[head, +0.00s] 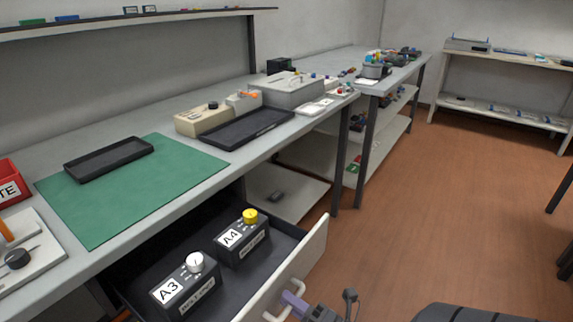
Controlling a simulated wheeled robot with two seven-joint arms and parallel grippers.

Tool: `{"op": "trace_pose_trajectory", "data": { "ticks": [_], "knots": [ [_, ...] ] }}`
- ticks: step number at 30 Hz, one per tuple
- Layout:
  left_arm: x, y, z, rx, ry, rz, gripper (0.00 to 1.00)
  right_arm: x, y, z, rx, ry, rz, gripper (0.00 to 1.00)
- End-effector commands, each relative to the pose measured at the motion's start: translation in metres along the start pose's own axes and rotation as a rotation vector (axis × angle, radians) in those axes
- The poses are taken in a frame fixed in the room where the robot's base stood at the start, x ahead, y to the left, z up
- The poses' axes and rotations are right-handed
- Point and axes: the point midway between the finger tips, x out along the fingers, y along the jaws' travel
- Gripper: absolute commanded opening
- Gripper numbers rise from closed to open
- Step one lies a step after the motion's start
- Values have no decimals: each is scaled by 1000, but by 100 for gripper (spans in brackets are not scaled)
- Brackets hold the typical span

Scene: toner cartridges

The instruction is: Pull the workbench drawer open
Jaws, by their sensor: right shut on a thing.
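The workbench drawer (319,247) stands pulled out from under the workbench, with its dark inside showing. Its white front carries a pale bar handle (296,268). My right gripper (296,302) is shut on the handle at the bottom of the view. Inside the drawer are two dark toner cartridges: one labelled A3 (186,286) with a white knob, and one labelled A4 (242,240) with a yellow knob. The drawer's near left part is partly hidden by the bench top and cut off by the frame. My left gripper is not in view.
On the workbench (175,215) lie a green mat (110,215) with a black tray (108,158), another black tray (246,128), and a beige device (202,119). A red bin (12,185) is at the left edge. Brown floor (430,210) is open to the right.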

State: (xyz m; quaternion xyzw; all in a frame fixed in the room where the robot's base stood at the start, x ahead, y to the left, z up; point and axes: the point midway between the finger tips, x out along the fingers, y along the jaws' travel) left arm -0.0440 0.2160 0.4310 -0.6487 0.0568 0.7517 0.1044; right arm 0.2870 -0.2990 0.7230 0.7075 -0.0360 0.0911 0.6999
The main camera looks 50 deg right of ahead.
Motion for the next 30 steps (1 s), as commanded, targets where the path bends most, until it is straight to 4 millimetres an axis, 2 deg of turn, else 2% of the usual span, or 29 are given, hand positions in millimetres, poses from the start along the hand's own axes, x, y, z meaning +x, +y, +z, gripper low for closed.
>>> {"op": "trace_pose_trajectory", "data": {
  "ticks": [8, 9, 10, 18, 20, 27, 30],
  "knots": [
    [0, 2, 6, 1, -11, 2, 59, -1, -1, -1, 1, 1, -4, 0],
    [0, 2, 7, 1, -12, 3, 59, -1, -1, -1, 1, 1, -4, 24],
    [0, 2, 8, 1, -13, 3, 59, 0, -1, -1, 1, 1, -4, 28],
    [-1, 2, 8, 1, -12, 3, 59, -4, -1, 0, 1, 0, -3, 28],
    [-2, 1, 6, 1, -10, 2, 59, -14, -1, 0, 1, -1, -5, 28],
    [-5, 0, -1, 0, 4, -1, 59, -74, -1, 0, 2, -1, -7, 28],
    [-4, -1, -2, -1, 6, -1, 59, -91, -2, 0, 1, 0, -6, 28]
  ]
}}
